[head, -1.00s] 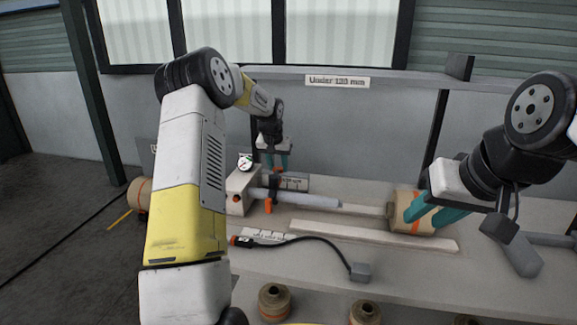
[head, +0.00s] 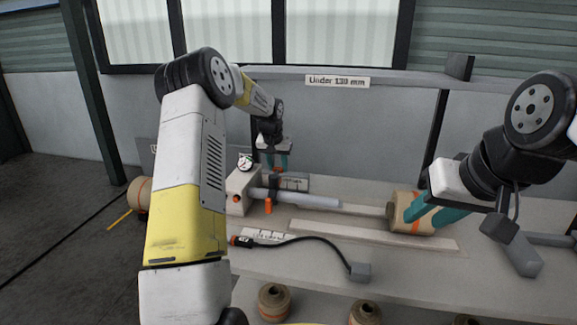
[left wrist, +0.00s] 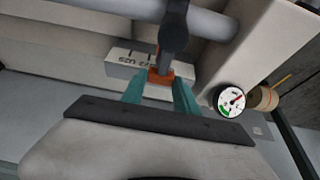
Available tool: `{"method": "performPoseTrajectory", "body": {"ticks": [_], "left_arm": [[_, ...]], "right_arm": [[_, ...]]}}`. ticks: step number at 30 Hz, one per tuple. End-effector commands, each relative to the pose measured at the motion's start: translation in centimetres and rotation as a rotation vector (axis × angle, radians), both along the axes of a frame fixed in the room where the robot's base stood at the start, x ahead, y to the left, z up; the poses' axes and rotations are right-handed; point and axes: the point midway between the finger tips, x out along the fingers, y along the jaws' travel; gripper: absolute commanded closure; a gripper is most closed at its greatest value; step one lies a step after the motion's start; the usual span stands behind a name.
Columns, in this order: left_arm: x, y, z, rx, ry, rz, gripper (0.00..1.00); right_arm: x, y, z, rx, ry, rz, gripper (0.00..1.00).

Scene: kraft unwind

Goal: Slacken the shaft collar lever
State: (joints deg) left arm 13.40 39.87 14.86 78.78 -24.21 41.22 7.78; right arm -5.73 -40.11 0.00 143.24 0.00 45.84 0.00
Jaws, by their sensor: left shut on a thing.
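The shaft collar lever is a dark arm with an orange tip (left wrist: 160,77), seen in the left wrist view. It reaches from the collar on the grey shaft (left wrist: 205,18) to my left gripper (left wrist: 158,95). The gripper's teal fingers stand on either side of the orange tip, shut on it. In the head view my left gripper (head: 275,162) points down behind the shaft (head: 310,199), where the tip is hard to make out. An orange piece (head: 268,206) hangs below the shaft.
A block with a red button (head: 236,199) stands at the shaft's left end, with a dial gauge (head: 245,162) above it. A black cable (head: 315,241) lies on the bench in front. Several small rolls (head: 274,303) stand along the near side.

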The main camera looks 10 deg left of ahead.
Motion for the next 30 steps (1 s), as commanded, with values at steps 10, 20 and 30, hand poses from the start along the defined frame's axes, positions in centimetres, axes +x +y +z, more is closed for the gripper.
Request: {"method": "performPoseTrajectory", "body": {"ticks": [10, 20, 30], "left_arm": [[0.0, 0.2, 0.1, 0.001, 0.001, 0.042, 1.0], [-0.2, 1.4, 0.1, 0.003, 0.0, 0.259, 1.0], [-0.8, 3.2, 0.1, 0.002, -0.002, 0.582, 1.0]], "right_arm": [[0.0, 0.0, 0.0, 0.0, 0.0, 0.0, 0.64], [0.0, 0.0, 0.0, 0.0, 0.0, 0.0, 0.64], [0.0, 0.0, 0.0, 0.0, 0.0, 0.0, 0.64]]}}
